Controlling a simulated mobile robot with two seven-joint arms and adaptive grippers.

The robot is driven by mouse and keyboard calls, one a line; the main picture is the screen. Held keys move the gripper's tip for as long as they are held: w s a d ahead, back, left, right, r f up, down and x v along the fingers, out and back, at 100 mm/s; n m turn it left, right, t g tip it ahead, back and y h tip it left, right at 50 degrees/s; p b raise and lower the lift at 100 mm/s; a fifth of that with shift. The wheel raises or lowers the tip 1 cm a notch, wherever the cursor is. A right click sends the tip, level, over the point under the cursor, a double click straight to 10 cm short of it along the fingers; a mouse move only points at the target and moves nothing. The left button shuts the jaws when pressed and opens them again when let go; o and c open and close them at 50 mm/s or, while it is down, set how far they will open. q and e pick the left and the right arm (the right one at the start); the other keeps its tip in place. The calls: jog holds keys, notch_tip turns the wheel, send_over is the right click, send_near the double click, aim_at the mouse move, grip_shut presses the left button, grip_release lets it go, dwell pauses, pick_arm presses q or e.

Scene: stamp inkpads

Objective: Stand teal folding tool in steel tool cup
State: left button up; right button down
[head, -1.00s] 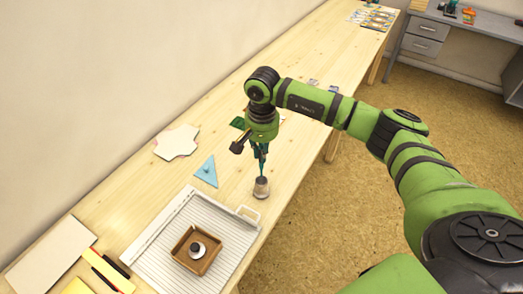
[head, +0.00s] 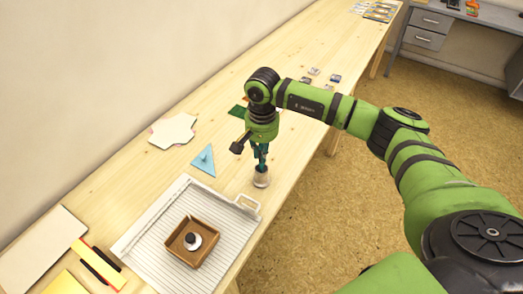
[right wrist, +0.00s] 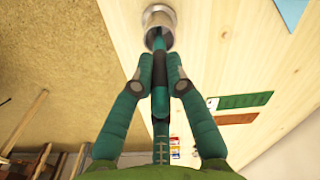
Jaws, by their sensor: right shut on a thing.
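The steel tool cup (head: 261,180) stands upright on the wooden table near its front edge, and its open mouth shows at the top of the right wrist view (right wrist: 158,14). My right gripper (head: 260,158) is above the cup, pointing down. In the right wrist view its two fingers (right wrist: 160,72) are shut on the teal folding tool (right wrist: 160,103), with the tool between them. The tool's far end reaches into the cup's mouth; whether it touches the bottom is hidden. My left gripper is not in view.
A ribbed grey-white board (head: 150,241) with a brown tray (head: 207,262) holding a round knobbed thing lies left of the cup. A blue triangle (head: 204,161) and a cream cut-out sheet (head: 173,131) lie behind. Green card (right wrist: 245,100) lies near the gripper.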

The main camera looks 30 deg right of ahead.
jog(key=c, duration=1.2)
grip_release()
jog(key=shift+o, duration=0.2)
jog(key=shift+r, duration=0.15)
notch_tip(320, 180, up, 12)
jog(key=shift+f, duration=0.1)
jog(key=shift+s+f, duration=0.1)
jog(key=shift+s, duration=0.05)
